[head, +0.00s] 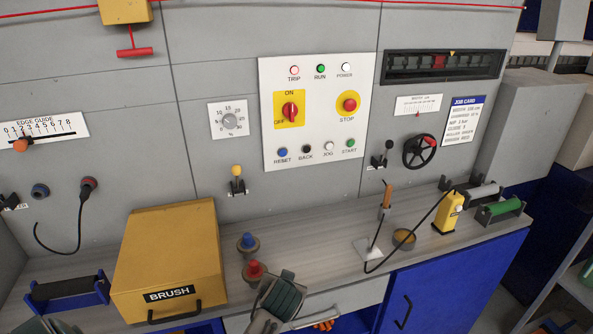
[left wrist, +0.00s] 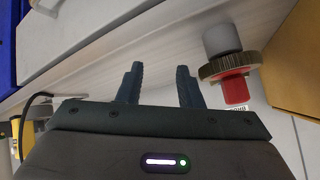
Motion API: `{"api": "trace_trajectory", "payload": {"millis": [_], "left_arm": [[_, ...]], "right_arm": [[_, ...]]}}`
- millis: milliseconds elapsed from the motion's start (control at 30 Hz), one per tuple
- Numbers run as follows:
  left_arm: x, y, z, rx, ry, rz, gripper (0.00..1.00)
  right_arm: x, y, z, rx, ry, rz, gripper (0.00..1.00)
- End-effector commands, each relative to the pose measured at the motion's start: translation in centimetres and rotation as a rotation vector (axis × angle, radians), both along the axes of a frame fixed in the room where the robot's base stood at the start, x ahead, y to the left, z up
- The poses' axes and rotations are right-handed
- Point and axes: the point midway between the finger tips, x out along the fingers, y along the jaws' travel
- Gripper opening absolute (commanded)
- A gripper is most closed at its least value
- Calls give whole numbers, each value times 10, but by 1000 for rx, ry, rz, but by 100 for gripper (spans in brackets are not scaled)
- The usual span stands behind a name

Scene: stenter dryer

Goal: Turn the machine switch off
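The machine switch (head: 290,111) is a red rotary knob on a yellow plate, at the upper left of the white control panel. Its handle looks upright, towards the ON label above; OFF is at its lower left. My left gripper (head: 284,289) is low over the front of the counter, well below the panel. In the left wrist view, its two dark fingers (left wrist: 159,80) are apart with nothing between them. The switch is not in the left wrist view. My right gripper is not in view.
The white panel (head: 358,135) also has a STOP button (head: 349,104) and several small buttons. Red (head: 254,269) and blue (head: 248,242) knobs stand on the counter beside the yellow BRUSH box (head: 168,259). A yellow-topped lever (head: 237,180) sticks out below the panel's left side.

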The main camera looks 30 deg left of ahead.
Motion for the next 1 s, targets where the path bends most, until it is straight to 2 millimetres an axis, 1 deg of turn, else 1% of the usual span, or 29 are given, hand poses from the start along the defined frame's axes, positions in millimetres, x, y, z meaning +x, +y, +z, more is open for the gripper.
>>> {"api": "trace_trajectory", "payload": {"millis": [33,167,267,300,367,400,467,500,567,600,700,800,833,900,1000], "left_arm": [[13,3,11,9,-29,13,33],[48,12,45,40,-118,61,33],[84,22,86,73,-218,113,33],[100,26,108,88,-266,138,33],[123,33,142,112,-342,177,33],[137,37,167,127,-393,202,33],[155,43,204,148,-469,240,33],[166,47,229,161,-517,263,33],[180,52,265,180,-586,296,33],[186,54,287,190,-628,315,33],[198,59,333,211,-714,353,33],[204,61,362,224,-766,377,33],[205,62,367,227,-778,382,33],[207,63,376,230,-792,389,33],[211,69,381,235,-797,391,33]], "right_arm": [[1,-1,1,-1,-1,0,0],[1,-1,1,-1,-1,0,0],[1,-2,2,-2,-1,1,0],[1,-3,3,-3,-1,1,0],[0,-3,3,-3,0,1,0],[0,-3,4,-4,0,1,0],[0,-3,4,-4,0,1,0],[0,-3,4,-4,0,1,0],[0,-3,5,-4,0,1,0],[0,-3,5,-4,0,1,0],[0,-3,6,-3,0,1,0],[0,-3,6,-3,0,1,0],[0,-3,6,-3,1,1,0],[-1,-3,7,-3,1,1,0],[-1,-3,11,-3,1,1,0]]}}
